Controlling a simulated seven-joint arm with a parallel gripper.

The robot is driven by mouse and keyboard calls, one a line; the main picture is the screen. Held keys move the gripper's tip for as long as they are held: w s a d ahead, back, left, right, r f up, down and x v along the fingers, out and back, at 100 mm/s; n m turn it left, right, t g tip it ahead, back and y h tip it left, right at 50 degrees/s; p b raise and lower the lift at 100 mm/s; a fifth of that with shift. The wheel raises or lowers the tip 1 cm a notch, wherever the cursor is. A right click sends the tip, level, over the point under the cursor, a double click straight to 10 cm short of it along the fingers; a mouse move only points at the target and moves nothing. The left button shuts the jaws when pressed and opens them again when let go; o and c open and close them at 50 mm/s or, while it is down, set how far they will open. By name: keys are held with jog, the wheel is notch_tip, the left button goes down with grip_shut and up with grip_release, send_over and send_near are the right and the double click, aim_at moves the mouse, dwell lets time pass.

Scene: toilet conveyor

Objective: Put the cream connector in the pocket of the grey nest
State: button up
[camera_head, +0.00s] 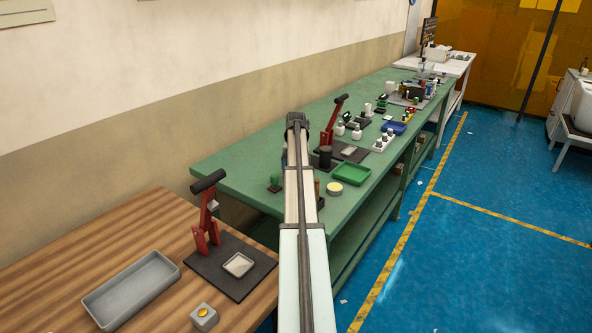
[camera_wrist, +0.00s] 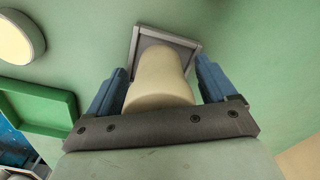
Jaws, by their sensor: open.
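In the wrist view the cream connector (camera_wrist: 160,82) is a rounded, smooth piece between the two blue fingers of my gripper (camera_wrist: 162,67). The fingers stand apart, with a gap showing on the connector's right; the left finger appears close to its side. The connector's far end overlaps the inside of the grey nest (camera_wrist: 166,37), a square-rimmed frame on the green bench. How deep it sits in the pocket cannot be told. In the head view my arm hides the nest and connector, and only a bit of my gripper's blue shows beside the arm.
The green bench (camera_head: 240,168) holds a green tray (camera_head: 351,174) and a round cream-topped disc (camera_head: 334,188), right of my arm. The wooden table (camera_head: 130,235) in front carries another press (camera_head: 207,215) and a grey tray (camera_head: 130,290).

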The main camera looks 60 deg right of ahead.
notch_tip(320, 180, up, 12)
jog(key=shift+r, duration=0.15)
dwell(0.4)
dwell(1.2)
